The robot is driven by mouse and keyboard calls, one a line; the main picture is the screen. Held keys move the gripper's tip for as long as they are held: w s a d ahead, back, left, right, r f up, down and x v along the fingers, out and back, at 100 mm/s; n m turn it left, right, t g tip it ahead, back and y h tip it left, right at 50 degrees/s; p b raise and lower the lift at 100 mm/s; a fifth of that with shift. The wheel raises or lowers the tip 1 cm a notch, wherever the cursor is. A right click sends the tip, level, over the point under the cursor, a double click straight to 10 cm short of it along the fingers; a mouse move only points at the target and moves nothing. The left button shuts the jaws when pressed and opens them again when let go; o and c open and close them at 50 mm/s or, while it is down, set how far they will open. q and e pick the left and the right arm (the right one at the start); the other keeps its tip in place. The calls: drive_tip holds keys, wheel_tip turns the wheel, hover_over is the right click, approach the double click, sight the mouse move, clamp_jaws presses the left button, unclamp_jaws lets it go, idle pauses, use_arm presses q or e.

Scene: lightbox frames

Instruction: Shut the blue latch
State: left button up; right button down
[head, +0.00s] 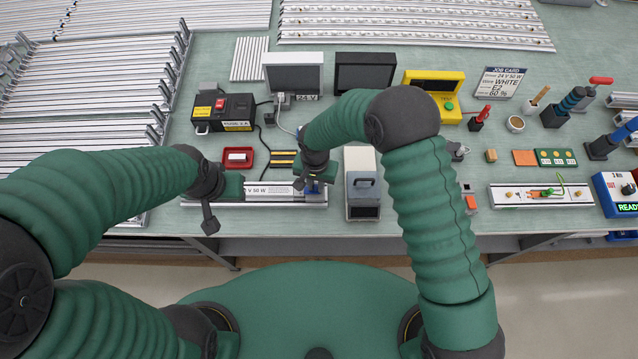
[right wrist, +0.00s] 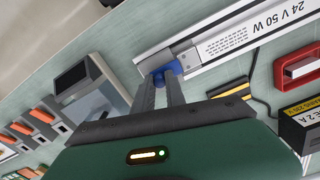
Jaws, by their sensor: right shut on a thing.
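The blue latch (right wrist: 167,71) sits at the end of a long silver lightbox frame (right wrist: 225,42) marked "24 V 50 W". In the right wrist view, my right gripper (right wrist: 160,80) has its two dark fingers closed on the latch. In the head view my right gripper (head: 313,186) is over the right end of the same frame (head: 262,199), with a little blue showing there. The fingers partly hide the latch, so I cannot tell its exact position. My left gripper (head: 212,218) is at the frame's left end; its fingers are not clear.
A grey device (head: 363,190) stands just right of the frame. Behind are a red tray (head: 238,158), yellow-black strips (head: 283,158) and a black power supply (head: 222,112) with cables. The table's front edge is close to the frame.

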sight(307, 189)
drive_tip(key=shift+a+f, duration=0.15)
drive_tip(key=shift+a, duration=0.65)
use_arm(q)
drive_tip(key=shift+f, duration=0.4)
use_arm(e)
drive_tip(key=shift+a, duration=0.2)
drive_tip(key=c, duration=1.5)
unclamp_jaws()
use_arm(q)
drive_tip(key=shift+a+f, duration=0.1)
drive_tip(key=shift+a, duration=0.1)
use_arm(e)
drive_tip(key=shift+o, duration=0.7)
drive_tip(key=shift+a, duration=0.2)
drive_tip(key=shift+r, duration=0.2)
